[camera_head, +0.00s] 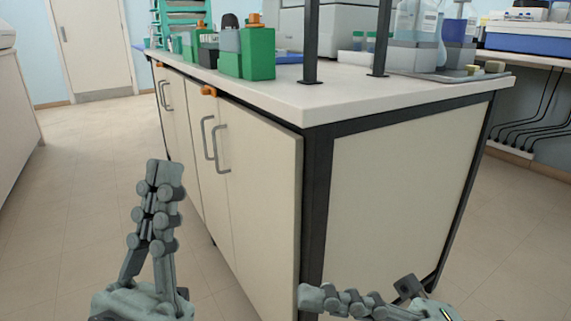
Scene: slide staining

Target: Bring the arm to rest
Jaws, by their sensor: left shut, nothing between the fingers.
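My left gripper (165,172) shows at the lower left, pointing up, with its fingers together and nothing between them. My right gripper (311,298) shows at the bottom edge, pointing left in front of the bench's near corner. Part of it is cut off by the picture's edge, and whether its fingers are open or shut is unclear. No object shows in it.
The white bench top (345,97) holds a green box (257,54), grey containers and bottles, and a tray (450,76). Dark posts (311,45) rise from it. Door handles (221,148) stick out. Open floor (85,140) lies left; a side table (525,58) stands right.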

